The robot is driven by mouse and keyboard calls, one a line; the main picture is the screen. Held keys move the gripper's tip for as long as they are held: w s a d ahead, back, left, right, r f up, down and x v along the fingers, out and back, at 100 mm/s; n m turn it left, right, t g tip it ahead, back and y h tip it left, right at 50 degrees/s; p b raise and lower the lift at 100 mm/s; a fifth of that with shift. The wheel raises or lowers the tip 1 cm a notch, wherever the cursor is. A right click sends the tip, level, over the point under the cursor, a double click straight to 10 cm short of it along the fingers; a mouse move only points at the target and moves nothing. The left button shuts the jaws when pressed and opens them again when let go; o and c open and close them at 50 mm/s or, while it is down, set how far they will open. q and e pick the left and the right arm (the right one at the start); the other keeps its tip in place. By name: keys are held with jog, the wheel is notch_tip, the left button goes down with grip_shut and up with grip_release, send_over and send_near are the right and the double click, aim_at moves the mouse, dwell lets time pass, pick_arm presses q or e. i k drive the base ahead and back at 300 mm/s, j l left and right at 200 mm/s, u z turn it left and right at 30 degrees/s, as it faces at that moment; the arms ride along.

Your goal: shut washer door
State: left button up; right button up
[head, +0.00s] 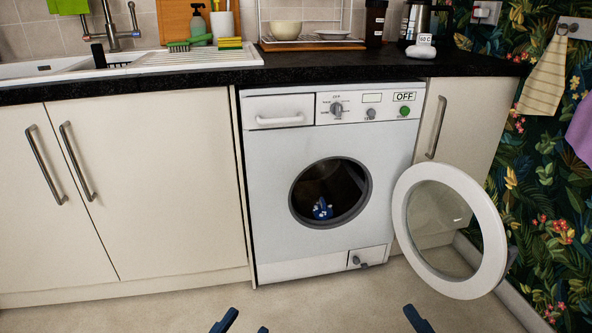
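The washer (278,170) is a white front-loader under the black counter, between cream cupboards. Its round door (493,232), a white ring with clear glass, is swung wide open to the right of the washer. The round opening (331,192) is uncovered and dark, with a small blue item (322,209) inside. My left gripper (243,325) shows at the bottom edge, left of the opening, with two dark blue fingertips apart and nothing between them. My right gripper (418,319) shows only a dark blue tip at the bottom edge, below and left of the door. Neither touches the door.
Cream cupboards (150,185) stand left of the washer, and another cupboard (462,118) is behind the door. The patterned wall (550,190) is close to the door's right side. The floor (330,296) in front of the washer is clear.

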aim_at(498, 259)
jog(key=i+l+z, duration=0.1)
jog(key=l, duration=0.3)
jog(key=i+l, duration=0.3)
jog(key=i+l+z, duration=0.15)
jog(key=i, duration=0.2)
jog(key=i+j, duration=0.2)
